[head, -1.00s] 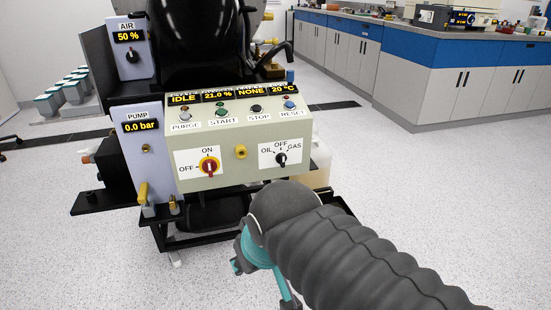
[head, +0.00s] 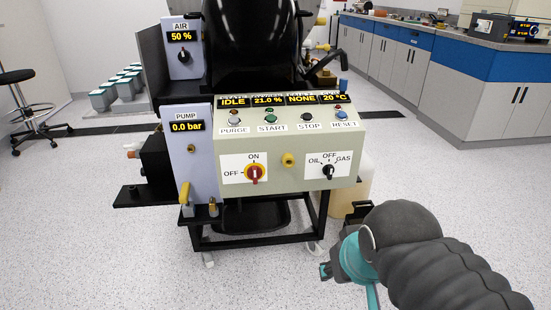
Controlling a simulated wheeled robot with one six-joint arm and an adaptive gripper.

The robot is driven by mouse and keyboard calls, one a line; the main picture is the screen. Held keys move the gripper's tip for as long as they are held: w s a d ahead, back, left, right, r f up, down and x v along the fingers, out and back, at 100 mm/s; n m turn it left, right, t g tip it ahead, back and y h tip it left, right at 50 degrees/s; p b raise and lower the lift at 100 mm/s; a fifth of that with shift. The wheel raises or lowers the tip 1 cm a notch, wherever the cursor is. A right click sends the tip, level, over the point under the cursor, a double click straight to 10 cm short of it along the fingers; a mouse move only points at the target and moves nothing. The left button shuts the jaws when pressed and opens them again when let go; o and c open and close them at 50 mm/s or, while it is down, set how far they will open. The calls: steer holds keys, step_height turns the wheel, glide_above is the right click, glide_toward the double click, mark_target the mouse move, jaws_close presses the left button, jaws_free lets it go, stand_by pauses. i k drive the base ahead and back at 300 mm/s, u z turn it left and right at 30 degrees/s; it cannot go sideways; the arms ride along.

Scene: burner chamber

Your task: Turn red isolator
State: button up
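The red isolator (head: 255,174) is a red rotary handle on a yellow disc, set in a white plate at the lower left of the beige control panel (head: 210,196). OFF is printed left of it and ON above it. Its handle looks about upright, in line with ON. My arm reaches in from the lower right in a dark ribbed sleeve with teal parts, well right of and below the isolator. I cannot make out my gripper's fingers. Nothing touches the isolator.
A black OIL/OFF/GAS selector (head: 328,171) and a yellow fitting (head: 288,160) sit right of the isolator. Buttons (head: 269,117) and displays line the panel top. Open floor lies in front.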

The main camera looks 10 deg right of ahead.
mark_target(254, 172)
steer(key=k, duration=0.5)
steer(key=z, duration=1.8)
steer(key=i, duration=1.2)
steer(key=u, duration=1.95)
